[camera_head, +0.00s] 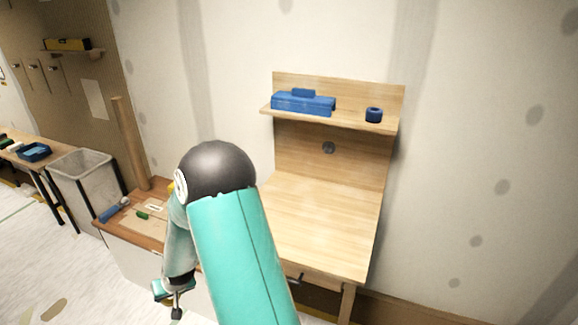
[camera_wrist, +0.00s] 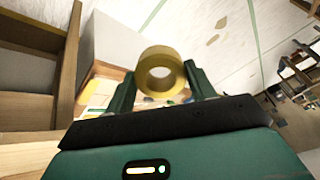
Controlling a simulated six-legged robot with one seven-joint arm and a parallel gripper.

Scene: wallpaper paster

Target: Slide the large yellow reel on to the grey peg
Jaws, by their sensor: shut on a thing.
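The yellow reel (camera_wrist: 160,91) is a thick ring with its round hole facing the wrist camera. It sits between the two dark green fingers of my gripper (camera_wrist: 160,74), which is shut on it. The floor shows behind the reel. The grey peg (camera_head: 328,148) is a small round stub on the wooden back panel, below the shelf, in the head view. Nothing hangs on it there. The peg is not seen in the wrist view. My arm fills the lower middle of the head view, and I cannot make out the reel there.
The wooden bench top (camera_head: 325,225) below the peg is clear. The shelf (camera_head: 345,118) above holds a blue box (camera_head: 303,104) and a small blue reel (camera_head: 374,115). At left are a cluttered wooden surface (camera_head: 120,222) and a bin (camera_head: 85,180).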

